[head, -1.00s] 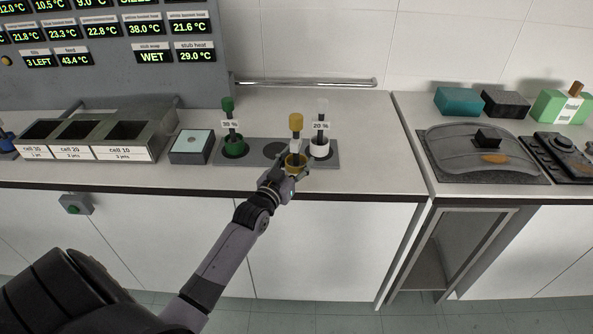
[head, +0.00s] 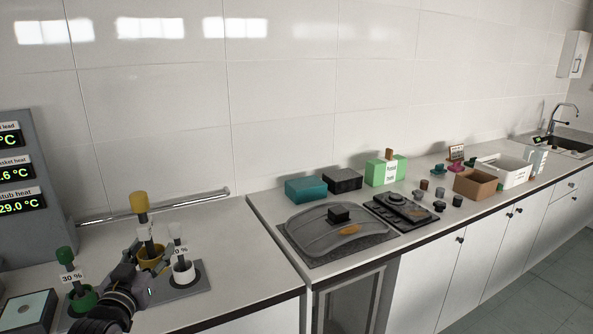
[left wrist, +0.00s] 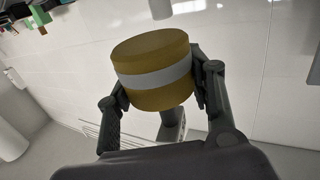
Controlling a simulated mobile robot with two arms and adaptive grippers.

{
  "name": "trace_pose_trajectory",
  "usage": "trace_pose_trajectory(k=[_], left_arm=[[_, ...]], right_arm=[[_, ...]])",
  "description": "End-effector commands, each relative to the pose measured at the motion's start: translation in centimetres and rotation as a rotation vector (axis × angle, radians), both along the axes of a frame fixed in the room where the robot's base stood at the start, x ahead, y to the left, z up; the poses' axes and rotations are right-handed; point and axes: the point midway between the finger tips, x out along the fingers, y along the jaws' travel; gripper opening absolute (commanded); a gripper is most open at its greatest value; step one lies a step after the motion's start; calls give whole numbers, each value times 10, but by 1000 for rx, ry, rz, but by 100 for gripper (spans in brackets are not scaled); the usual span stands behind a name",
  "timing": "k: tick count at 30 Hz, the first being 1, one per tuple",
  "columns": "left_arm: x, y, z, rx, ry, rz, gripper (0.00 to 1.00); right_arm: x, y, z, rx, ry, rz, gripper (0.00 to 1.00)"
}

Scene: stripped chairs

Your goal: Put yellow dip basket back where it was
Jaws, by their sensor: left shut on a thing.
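The yellow dip basket (head: 150,254) has a tall stem with a yellow knob (head: 139,203). My left gripper (head: 147,266) is shut on its cup, which shows as a yellow cylinder with a pale band (left wrist: 152,75) between both fingers in the left wrist view. The basket looks upright and raised, beside and higher than the white basket (head: 183,271). The white basket stands on the grey rack (head: 196,284). The green basket (head: 83,298) is to the left. My arm hides much of the rack between them. My right gripper is not in view.
A pale-topped box (head: 30,310) is at the lower left. Right of a counter seam are a grey lidded unit (head: 335,228), a teal block (head: 312,188), a black block (head: 343,179) and a green box (head: 386,170). Counter between rack and seam is clear.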

Motion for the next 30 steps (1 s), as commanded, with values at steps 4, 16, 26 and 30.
trace_pose_trajectory(k=[4,16,26,30], left_arm=[[-29,-50,-37,11,18,-41,5],[-129,-155,-72,-4,2,-100,5],[-167,-169,-79,-12,-3,-99,5],[-194,-169,-91,-13,-1,-100,5]], right_arm=[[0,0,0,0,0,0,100],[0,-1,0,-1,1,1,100],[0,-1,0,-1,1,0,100],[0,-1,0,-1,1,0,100]])
